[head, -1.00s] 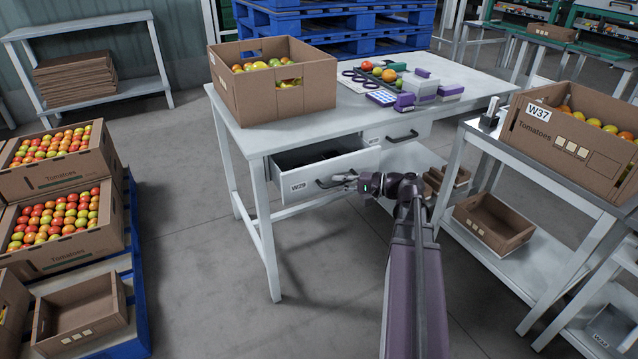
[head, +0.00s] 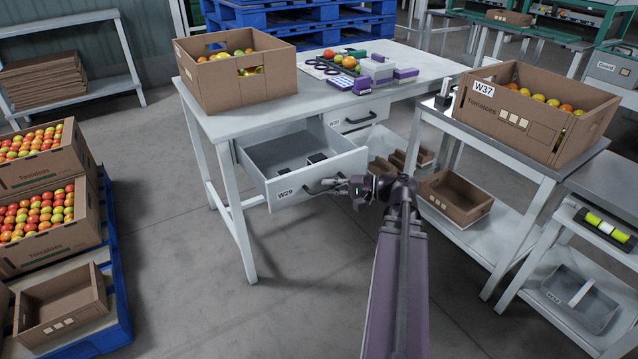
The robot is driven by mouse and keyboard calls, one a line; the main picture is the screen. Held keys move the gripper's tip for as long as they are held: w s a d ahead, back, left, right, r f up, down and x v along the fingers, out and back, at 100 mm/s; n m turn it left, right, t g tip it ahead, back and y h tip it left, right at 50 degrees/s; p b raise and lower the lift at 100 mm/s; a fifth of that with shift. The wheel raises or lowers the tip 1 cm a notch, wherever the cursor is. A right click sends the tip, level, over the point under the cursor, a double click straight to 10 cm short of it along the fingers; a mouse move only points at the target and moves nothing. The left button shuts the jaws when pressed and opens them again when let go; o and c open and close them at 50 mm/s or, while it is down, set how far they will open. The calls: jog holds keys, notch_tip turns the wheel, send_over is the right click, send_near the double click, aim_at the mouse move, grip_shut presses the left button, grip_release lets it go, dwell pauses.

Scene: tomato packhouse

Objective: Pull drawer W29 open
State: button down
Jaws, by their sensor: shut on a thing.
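Drawer W29 (head: 316,177) is a light grey drawer under the near left side of the white table (head: 228,124). It stands well out of the table, and its inside shows. The label W29 is on the left of its front. My gripper (head: 335,184) is at the drawer's front and shut on the dark bar handle (head: 318,189). The fingers partly hide the handle's right end.
A second drawer (head: 358,113) beside it is closed. A tomato box (head: 232,88) stands on the table. A side table on the right bears tomato box W37 (head: 545,128). Stacked tomato crates (head: 38,230) stand at left. The floor before the drawer is clear.

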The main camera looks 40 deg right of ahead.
jog(key=shift+s+a, duration=0.5)
jog(key=shift+s, duration=0.1)
jog(key=c, duration=0.7)
grip_release()
jog(key=shift+d, duration=0.1)
jog(key=shift+d+r, duration=0.1)
